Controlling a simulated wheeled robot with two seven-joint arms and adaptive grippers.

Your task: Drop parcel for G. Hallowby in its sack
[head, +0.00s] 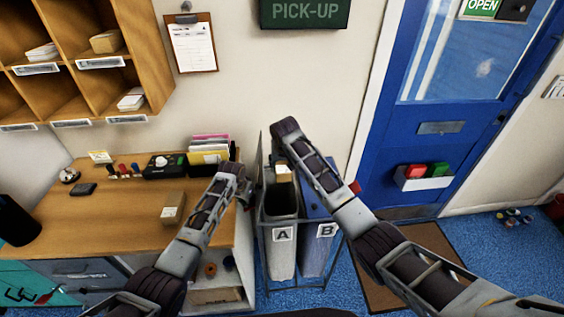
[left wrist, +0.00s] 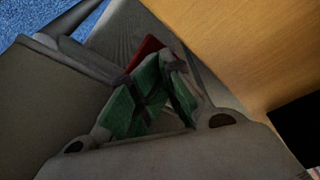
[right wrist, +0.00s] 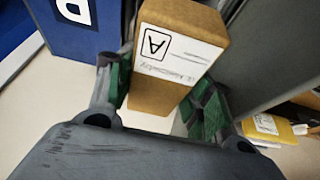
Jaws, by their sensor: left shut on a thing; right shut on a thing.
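The brown carton parcel (right wrist: 178,60) shows in the right wrist view, with a white label bearing a boxed A and an upside-down handwritten name. My right gripper (right wrist: 160,95) is shut on it. In the head view, my right gripper (head: 281,160) points down and the parcel (head: 284,176) shows over the back of the grey sack A (head: 283,255). The blue sack B (head: 317,255) stands just right of it. My left gripper (head: 247,192) is at sack A's left rim. In the left wrist view its green pads (left wrist: 150,100) are shut on what seems to be the sack's rim.
A wooden desk (head: 120,205) stands left of the sacks, with a small box (head: 172,207), envelopes (head: 210,145) and stamps (head: 125,170). Pigeonholes (head: 80,55) hang above it. A blue door (head: 430,130) and brown mat (head: 420,265) are at the right.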

